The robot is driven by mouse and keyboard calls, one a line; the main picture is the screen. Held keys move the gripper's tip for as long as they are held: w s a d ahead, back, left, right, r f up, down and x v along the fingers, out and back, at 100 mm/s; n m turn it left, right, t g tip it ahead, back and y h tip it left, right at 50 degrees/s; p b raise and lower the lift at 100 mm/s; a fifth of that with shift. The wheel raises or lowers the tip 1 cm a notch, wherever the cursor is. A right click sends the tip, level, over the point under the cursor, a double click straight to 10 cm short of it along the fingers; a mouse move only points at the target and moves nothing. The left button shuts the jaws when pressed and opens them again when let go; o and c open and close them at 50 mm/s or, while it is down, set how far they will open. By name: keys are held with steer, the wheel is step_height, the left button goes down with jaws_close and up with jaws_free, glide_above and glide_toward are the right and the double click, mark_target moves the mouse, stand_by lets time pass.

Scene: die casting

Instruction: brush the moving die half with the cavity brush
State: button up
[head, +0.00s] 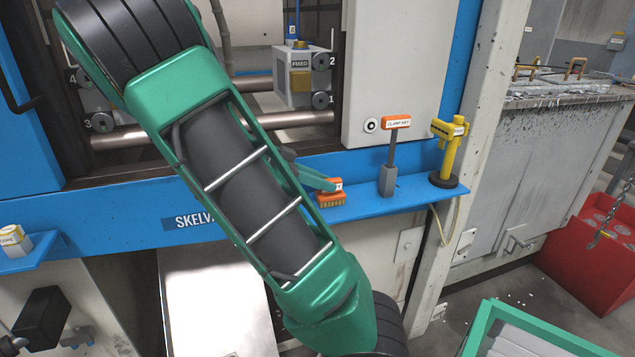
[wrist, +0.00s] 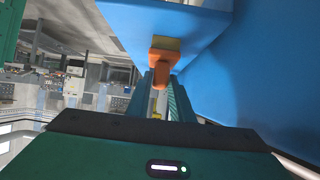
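The cavity brush (head: 331,199), an orange block with brownish bristles, is at the blue shelf below the machine opening. My gripper (head: 318,184) reaches it from the left, with its green fingers at the brush top. In the wrist view the orange brush (wrist: 160,68) lies between the tips of my gripper (wrist: 161,84). Whether the fingers press on it is not clear. The moving die half (head: 92,98) is a grey block at the left of the opening, with corners marked 3 and 4. My arm hides most of it.
The fixed die half (head: 294,83) faces it across the opening, with steel bars (head: 290,119) between. On the blue shelf (head: 363,206) stand the clamp key (head: 389,165) and a yellow spray tool (head: 447,150). A small box (head: 14,241) sits on a left shelf.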

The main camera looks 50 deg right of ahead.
steer(key=o, duration=0.3)
steer(key=v, duration=1)
steer(key=shift+w+a+r, duration=0.15)
steer(key=shift+w+a, duration=0.1)
steer(key=shift+a, duration=0.05)
